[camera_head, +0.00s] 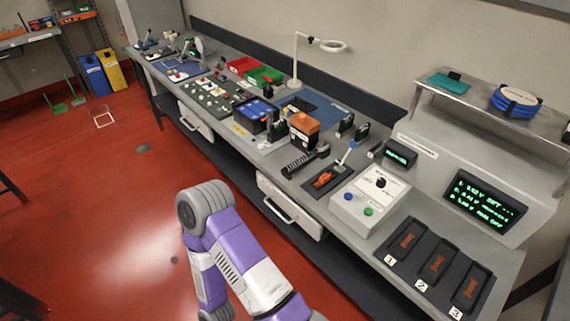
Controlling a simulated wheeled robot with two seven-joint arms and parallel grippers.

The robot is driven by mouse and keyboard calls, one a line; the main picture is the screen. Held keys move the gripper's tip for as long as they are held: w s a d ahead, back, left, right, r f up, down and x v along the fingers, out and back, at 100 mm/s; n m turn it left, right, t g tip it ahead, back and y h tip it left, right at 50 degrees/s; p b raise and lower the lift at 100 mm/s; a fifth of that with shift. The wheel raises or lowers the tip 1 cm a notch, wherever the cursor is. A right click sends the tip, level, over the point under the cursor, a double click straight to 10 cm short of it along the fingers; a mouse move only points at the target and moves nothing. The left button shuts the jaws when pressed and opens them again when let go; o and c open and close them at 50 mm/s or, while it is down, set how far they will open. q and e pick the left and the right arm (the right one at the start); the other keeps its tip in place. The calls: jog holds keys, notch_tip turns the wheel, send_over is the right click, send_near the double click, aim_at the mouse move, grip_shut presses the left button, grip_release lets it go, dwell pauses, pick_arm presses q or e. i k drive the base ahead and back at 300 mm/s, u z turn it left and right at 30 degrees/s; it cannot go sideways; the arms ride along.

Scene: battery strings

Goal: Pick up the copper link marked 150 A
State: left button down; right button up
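Three copper-coloured links lie in separate dark trays at the right end of the bench: one in the tray labelled 1 (408,240), one in the tray labelled 2 (437,263) and one in the tray labelled 3 (470,288). Any rating marks on them are too small to read, so I cannot tell which is 150 A. A purple and grey arm of mine shows at the bottom, in front of the bench. Neither of my grippers is in view.
A white control box (367,201) with a black knob and coloured buttons stands left of the trays. A console with a green-lit screen (485,201) stands behind them. A white drawer (290,208) is under the bench edge. Tools and bins crowd the far bench. The red floor is mostly clear.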

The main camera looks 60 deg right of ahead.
aim_at(325, 177)
jog(key=i, duration=2)
jog(key=z, duration=3.15)
